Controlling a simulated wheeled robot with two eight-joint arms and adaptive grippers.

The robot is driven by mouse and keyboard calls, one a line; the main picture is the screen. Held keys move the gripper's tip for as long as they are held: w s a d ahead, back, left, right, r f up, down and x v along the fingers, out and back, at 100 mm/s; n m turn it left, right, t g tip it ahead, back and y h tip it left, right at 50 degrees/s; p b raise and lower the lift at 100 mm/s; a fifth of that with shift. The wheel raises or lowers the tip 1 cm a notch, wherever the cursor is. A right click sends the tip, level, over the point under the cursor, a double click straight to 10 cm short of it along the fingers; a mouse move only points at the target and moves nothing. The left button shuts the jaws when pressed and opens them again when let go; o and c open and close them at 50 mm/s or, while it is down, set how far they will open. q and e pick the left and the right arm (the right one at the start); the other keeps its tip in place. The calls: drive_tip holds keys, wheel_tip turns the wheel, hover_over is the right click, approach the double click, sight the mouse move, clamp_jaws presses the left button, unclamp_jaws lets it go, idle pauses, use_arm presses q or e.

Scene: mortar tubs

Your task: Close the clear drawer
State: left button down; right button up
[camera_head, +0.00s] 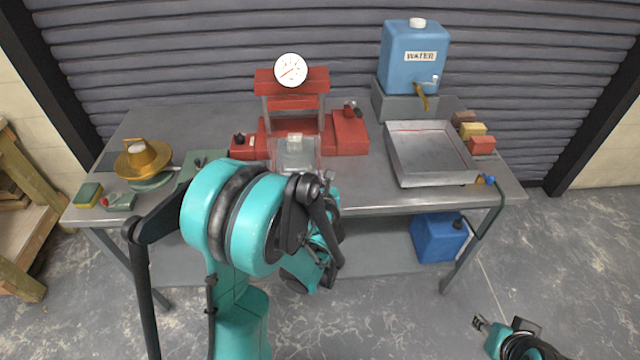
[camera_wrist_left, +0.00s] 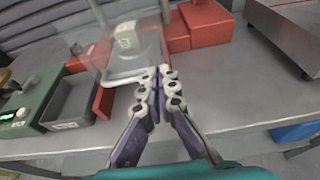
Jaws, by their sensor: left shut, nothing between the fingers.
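The clear drawer (camera_head: 296,155) sticks out from the front of the red press (camera_head: 343,134), over the table. A pale block (camera_wrist_left: 125,36) with a mark on it sits in the drawer. In the left wrist view, the drawer's pale front edge (camera_wrist_left: 128,77) is just left of my left gripper (camera_wrist_left: 165,72). That gripper is shut and empty, its tips close to the drawer's front right corner; I cannot tell whether they touch. In the head view my left gripper (camera_head: 325,178) is partly hidden by its arm. My right gripper (camera_head: 479,322) is low at the bottom right, far from the table.
A green device with a grey tray (camera_wrist_left: 72,100) stands left of the drawer. A metal pan (camera_head: 432,152), a blue water container (camera_head: 412,60) and coloured blocks (camera_head: 472,130) are at the right. A gold pan (camera_head: 143,160) is at the left. The tabletop between press and metal pan is clear.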

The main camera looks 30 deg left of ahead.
sight(317, 157)
use_arm(q)
drive_tip(key=x, duration=0.2)
drive_tip(key=b+x, duration=0.1)
drive_tip(key=x, duration=0.4)
drive_tip(key=shift+w+a+r, duration=0.15)
drive_tip(key=shift+w+r, duration=0.1)
drive_tip(key=shift+r, duration=0.05)
drive_tip(key=shift+w+a+r, duration=0.1)
drive_tip(key=shift+w+a, duration=0.1)
drive_tip(key=shift+w, duration=0.2)
drive_tip(key=w+a, duration=0.7)
drive_tip(key=w, duration=0.5)
drive_tip(key=shift+w+a+b, duration=0.2)
drive_tip(key=shift+a+b, duration=0.1)
drive_tip(key=shift+b, duration=0.1)
drive_tip(key=shift+r, duration=0.15)
